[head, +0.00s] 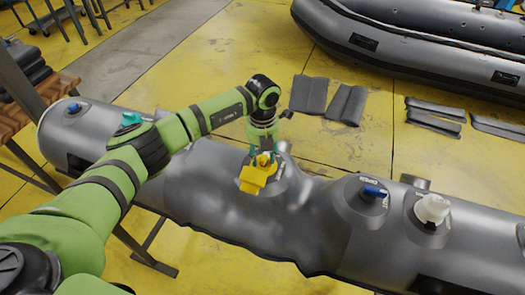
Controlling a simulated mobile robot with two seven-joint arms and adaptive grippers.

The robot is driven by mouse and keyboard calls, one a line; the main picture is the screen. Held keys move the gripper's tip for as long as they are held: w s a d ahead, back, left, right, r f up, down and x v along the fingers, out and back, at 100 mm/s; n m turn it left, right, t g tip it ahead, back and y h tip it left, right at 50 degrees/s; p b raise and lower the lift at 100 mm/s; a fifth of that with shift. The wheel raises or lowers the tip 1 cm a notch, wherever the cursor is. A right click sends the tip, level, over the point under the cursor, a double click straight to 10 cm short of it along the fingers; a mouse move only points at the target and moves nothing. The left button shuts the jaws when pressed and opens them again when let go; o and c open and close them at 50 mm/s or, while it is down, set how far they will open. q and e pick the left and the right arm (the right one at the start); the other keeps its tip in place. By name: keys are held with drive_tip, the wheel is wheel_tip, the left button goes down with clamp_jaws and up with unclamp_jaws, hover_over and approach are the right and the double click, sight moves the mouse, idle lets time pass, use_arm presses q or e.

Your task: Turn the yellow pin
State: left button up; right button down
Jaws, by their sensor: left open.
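The yellow pin (254,178) stands on a round patch on the grey inflatable tube (200,205), near the middle of the head view. My left gripper (263,157) is directly over the yellow pin, pointing down, with its fingers around or just beside the pin's top. It is open; whether a finger touches the pin cannot be told. My green left arm comes in from the left and crosses over the tube. My right gripper does not show.
The tube also carries a teal knob (131,119), a blue knob (374,191) and a white knob (432,208). A grey inflatable boat (420,45) lies on the yellow floor behind. Flat dark pieces (346,104) lie between them. A wooden table (58,92) is at left.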

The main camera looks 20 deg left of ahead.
use_arm(q)
clamp_jaws()
